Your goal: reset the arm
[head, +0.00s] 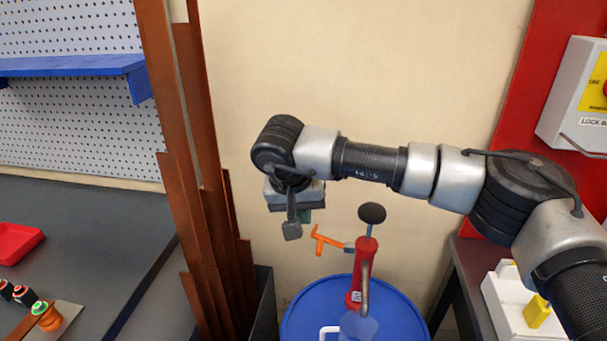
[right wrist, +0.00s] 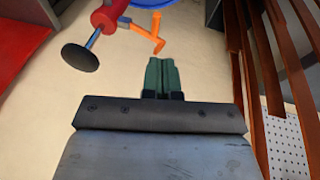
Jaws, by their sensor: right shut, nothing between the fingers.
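My right arm (head: 375,160) reaches in from the right edge of the head view, roughly level, with its wrist bent downward at the far end. My right gripper (head: 304,216) hangs below that wrist, partly hidden behind the dark wrist parts. In the right wrist view its two green fingers (right wrist: 161,75) lie side by side, shut with nothing between them. The gripper is above and left of the red hand pump (head: 362,272) and its orange lever (head: 326,240), apart from both in the picture. My left gripper is not in view.
The pump, with a black knob (head: 372,213), stands on a blue drum (head: 300,318) below my arm. Tall copper bars (head: 205,190) stand left. A dark workbench (head: 75,225) holds a red tray (head: 17,243). A lockout box (head: 575,95) hangs on the red panel at right.

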